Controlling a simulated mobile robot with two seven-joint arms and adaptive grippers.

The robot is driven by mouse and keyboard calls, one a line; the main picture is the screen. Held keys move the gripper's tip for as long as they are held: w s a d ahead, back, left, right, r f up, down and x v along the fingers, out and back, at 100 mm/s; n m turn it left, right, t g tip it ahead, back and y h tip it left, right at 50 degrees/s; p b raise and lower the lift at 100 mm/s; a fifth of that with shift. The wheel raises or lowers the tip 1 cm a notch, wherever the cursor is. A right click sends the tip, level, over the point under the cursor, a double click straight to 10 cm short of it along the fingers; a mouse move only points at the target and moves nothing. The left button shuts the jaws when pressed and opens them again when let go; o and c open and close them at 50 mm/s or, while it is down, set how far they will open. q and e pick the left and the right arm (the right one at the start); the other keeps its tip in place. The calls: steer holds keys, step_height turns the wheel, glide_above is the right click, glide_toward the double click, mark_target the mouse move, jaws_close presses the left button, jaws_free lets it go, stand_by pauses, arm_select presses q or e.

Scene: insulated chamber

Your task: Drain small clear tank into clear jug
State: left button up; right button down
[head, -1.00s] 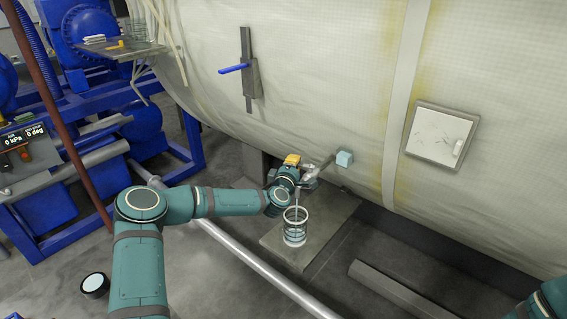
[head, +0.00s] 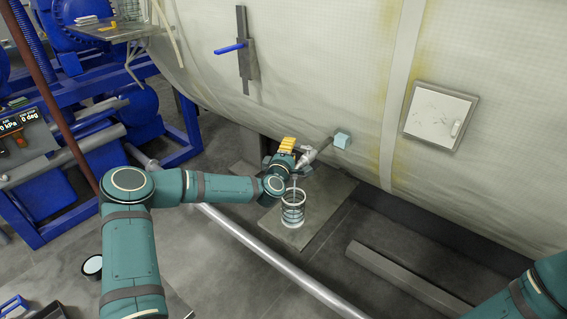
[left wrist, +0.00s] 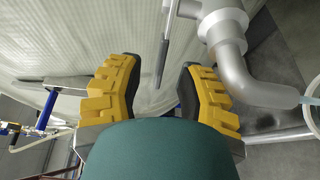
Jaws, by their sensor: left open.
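A grey metal tap (head: 308,155) with an elbow spout (left wrist: 240,80) sticks out from the wrapped chamber (head: 310,80). Below it a clear jug (head: 293,212) with dark bands stands upright on a grey slab. A thin pale stream seems to run from the spout into the jug. Part of a clear rim, likely the jug's (left wrist: 313,137), shows at the right edge of the left wrist view. My left gripper (head: 288,147) is beside the tap. Its yellow fingers (left wrist: 157,70) are apart, with a thin grey lever (left wrist: 165,42) between and beyond them. I cannot make out a small clear tank.
A long pipe (head: 260,255) lies across the floor under my left arm. A dark cup (head: 92,266) stands at the lower left. A blue-handled lever (head: 232,48) and a white hatch (head: 440,115) are on the chamber. Blue machinery (head: 60,190) fills the left.

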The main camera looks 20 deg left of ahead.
arm_select(q)
steer(key=s+d, duration=0.1)
steer(key=s, duration=0.8)
steer(key=shift+w, duration=0.1)
